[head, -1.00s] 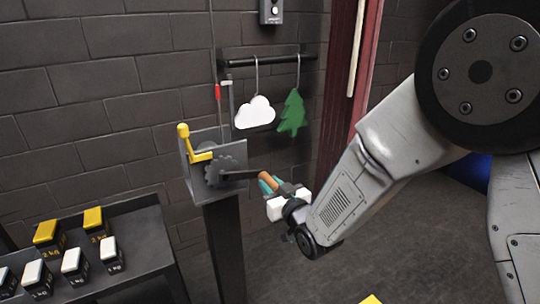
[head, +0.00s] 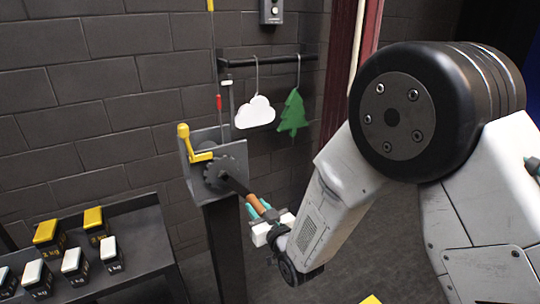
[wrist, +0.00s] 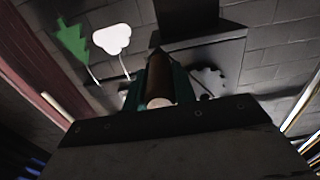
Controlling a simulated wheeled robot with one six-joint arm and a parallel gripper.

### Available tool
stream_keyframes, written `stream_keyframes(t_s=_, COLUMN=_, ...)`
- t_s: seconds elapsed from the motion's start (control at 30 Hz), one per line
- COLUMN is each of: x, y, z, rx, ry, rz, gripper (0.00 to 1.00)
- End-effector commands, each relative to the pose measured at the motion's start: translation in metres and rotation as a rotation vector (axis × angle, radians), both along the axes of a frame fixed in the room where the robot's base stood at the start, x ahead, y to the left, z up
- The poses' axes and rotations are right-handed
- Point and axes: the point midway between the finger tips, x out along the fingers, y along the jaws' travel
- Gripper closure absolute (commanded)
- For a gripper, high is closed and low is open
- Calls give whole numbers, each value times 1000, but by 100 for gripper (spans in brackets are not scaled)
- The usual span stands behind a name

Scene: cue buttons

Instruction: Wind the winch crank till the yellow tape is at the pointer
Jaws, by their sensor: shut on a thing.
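The winch (head: 234,157) stands on a dark post, with a toothed gear (head: 217,176) on its face. Its dark crank arm (head: 237,185) slants down and right to a brown handle (head: 254,202). My gripper (head: 262,209) is shut on the handle, its teal fingers on both sides; the handle's round end (wrist: 159,102) shows between them in the wrist view. A yellow stretch, likely the yellow tape (head: 210,5), shows on the line at the top edge. A red mark (head: 219,102) is lower down, beside a small pale piece (head: 226,83) that may be the pointer.
A yellow lever (head: 184,142) stands at the winch's left. A white cloud (head: 254,112) and green tree (head: 292,111) hang from a rail (head: 267,60) behind. Several weight blocks (head: 74,263) stand on a dark bench (head: 140,245) at left.

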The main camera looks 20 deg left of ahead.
Motion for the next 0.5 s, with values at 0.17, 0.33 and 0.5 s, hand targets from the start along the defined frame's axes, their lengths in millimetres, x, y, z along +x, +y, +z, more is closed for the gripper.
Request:
stream_keyframes(t_s=0.17, x=-3, y=3, z=1, rx=5, ry=-7, rz=6, gripper=96)
stream_keyframes(t_s=0.33, x=-3, y=4, z=1, rx=6, ry=-8, rz=5, gripper=96)
stream_keyframes(t_s=0.5, x=-19, y=19, z=-6, rx=8, ry=-8, rz=9, gripper=96)
